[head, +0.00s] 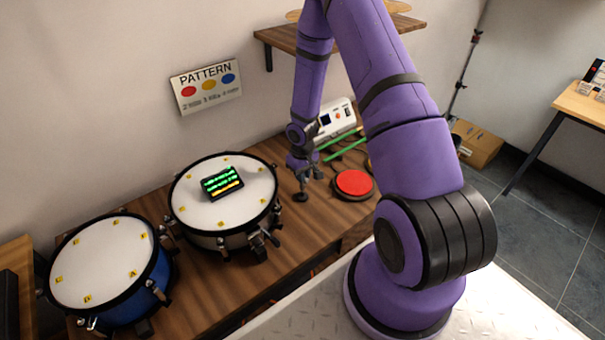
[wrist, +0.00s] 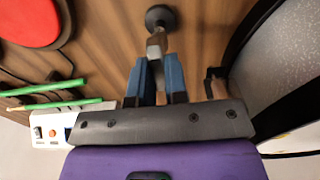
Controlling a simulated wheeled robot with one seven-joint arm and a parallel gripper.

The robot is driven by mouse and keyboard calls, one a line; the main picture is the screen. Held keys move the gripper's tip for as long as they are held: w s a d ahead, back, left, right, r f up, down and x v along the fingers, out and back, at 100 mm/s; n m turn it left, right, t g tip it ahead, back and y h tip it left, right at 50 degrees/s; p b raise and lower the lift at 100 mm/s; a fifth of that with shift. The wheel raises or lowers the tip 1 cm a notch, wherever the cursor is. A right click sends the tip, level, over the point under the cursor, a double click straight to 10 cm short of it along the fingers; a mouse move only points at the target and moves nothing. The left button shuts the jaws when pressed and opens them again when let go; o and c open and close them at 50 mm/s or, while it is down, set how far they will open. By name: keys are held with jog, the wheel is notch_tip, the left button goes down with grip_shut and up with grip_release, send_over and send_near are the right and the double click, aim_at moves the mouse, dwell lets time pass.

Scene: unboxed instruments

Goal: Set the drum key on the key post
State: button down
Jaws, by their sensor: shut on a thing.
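My gripper (head: 309,172) is low over the wooden table, to the right of the white-headed drum with the tablet. In the wrist view my gripper (wrist: 160,70) has its blue fingers closed on the drum key (wrist: 156,45), a small grey metal piece showing at the fingertips. The key post shows as a dark round base (wrist: 160,16) just beyond the key; its base also shows in the head view (head: 300,197), below my gripper. The key lines up with the post in the wrist view. I cannot tell whether they touch; the fingers hide part of the key.
A drum with a lit tablet (head: 223,183) stands close left of my gripper, and a blue drum (head: 100,262) farther left. A red pad (head: 353,183) lies close right. Green sticks (head: 345,148) and a white box (head: 335,118) are behind. Bare table (head: 290,235) shows in front.

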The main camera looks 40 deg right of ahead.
jog(key=shift+f, duration=0.55)
jog(key=shift+r, duration=0.15)
dwell(0.5)
jog(key=c, duration=1.1)
grip_release()
jog(key=shift+o, duration=0.2)
jog(key=shift+r, duration=0.1)
notch_tip(320, 180, up, 11)
jog(key=shift+f, duration=0.2)
jog(key=shift+r, duration=0.1)
